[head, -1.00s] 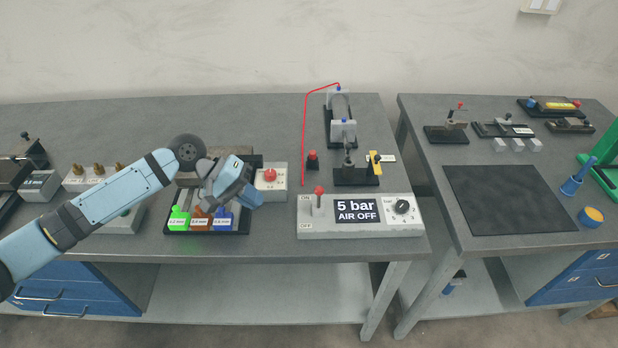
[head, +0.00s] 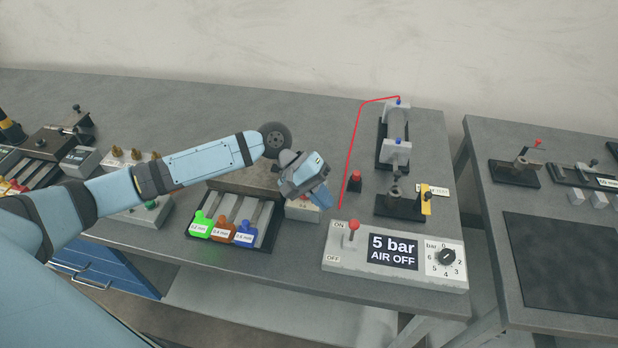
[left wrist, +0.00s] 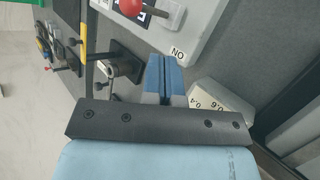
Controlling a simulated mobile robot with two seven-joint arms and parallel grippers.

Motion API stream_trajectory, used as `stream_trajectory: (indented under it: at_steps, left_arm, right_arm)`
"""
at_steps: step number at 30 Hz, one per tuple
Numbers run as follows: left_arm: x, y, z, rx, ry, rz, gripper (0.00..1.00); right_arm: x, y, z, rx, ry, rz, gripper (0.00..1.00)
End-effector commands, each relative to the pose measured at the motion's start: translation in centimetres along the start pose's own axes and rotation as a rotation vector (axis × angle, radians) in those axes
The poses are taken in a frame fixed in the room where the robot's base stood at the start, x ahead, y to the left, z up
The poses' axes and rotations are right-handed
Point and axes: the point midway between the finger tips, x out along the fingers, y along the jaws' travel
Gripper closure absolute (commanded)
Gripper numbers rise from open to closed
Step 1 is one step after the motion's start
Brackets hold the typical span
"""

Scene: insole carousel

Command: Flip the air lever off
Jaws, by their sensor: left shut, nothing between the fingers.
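The grey air panel (head: 345,272) stands on the bench with an ON label above an OFF label at its left end. Its display (head: 392,252) reads "5 bar AIR OFF". The lever (head: 353,226) has a red ball knob, which shows beside the ON label. My left gripper (head: 321,198) is shut and empty, above and left of the lever, apart from it. In the left wrist view, the blue fingertips (left wrist: 165,72) are together near the panel's ON corner, and the red knob (left wrist: 131,6) is at the top edge, partly cut off. My right gripper is out of view.
A grey box (head: 302,212) is partly hidden behind my left gripper. A tray with green, orange and blue tabs (head: 262,243) lies to the left.

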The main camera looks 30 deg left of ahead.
Motion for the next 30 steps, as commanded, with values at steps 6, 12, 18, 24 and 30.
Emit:
stream_trajectory:
  at_steps: [6, 12, 18, 24, 30]
  left_arm:
    - [2.5, 1.7, 1.4, 0.002, -0.001, 0.001, 1.00]
    - [3.4, 2.4, 2.0, 0.000, 0.000, 0.000, 1.00]
    - [3.5, 2.4, 2.1, 0.000, 0.001, 0.000, 1.00]
    - [3.4, 2.5, 2.1, 0.002, 0.003, -0.001, 1.00]
    - [3.4, 2.5, 2.5, 0.030, 0.030, -0.005, 1.00]
  right_arm:
    - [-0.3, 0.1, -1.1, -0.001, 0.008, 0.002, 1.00]
    - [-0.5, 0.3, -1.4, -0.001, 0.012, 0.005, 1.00]
    - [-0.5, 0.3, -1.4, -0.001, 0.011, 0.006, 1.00]
    - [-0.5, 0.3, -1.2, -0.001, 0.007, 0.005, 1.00]
    - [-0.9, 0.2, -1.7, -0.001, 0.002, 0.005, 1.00]
